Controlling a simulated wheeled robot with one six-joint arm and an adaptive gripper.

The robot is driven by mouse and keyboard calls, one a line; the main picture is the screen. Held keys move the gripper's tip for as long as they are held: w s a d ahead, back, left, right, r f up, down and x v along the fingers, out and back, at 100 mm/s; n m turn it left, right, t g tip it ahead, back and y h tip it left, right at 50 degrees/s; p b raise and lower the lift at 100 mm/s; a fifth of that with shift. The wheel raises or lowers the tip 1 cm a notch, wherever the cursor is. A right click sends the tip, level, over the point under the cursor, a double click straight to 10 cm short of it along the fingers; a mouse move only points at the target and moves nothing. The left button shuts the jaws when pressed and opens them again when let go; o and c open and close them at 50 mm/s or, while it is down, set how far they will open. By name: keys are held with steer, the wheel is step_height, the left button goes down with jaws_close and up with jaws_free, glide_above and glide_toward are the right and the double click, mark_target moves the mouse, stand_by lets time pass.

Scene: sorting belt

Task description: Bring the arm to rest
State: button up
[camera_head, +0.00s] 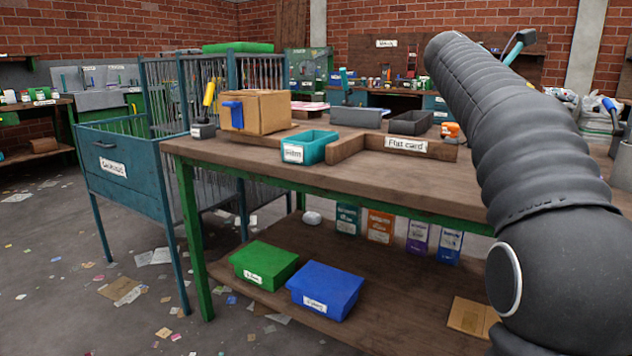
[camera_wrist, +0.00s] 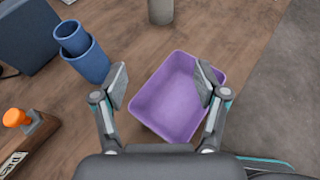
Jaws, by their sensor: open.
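My gripper (camera_wrist: 160,88) shows in the wrist view with its two fingers spread apart and nothing between them. It is above a purple bin (camera_wrist: 168,112) on the brown table (camera_wrist: 125,63). The bin looks empty, and I cannot tell the exact height of the fingers over it. In the head view my dark arm fills the right side, and my gripper is not visible there.
Two blue cups (camera_wrist: 82,55) and a grey cylinder (camera_wrist: 161,11) stand near the purple bin. In the head view, the workbench (camera_head: 420,185) holds a cardboard box (camera_head: 262,112) and a teal bin (camera_head: 312,147).

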steer(key=s+a+f+m+t+y+p, duration=0.1)
steer(key=s+a+f+m+y+p, duration=0.2)
steer(key=s+a+f+m+y, duration=0.3)
steer(key=s+a+f+m+t+y+p, duration=0.2)
steer(key=s+a+f+m+y, duration=0.5)
steer(key=s+a+f+m, duration=0.6)
steer(key=s+a+f+p, duration=0.1)
steer(key=s+a+f, duration=0.5)
steer(key=s+f, duration=0.2)
steer(key=shift+s+a+f+m, duration=0.2)
steer(key=shift+s+f+m, duration=0.15)
steer(key=shift+f, duration=0.55)
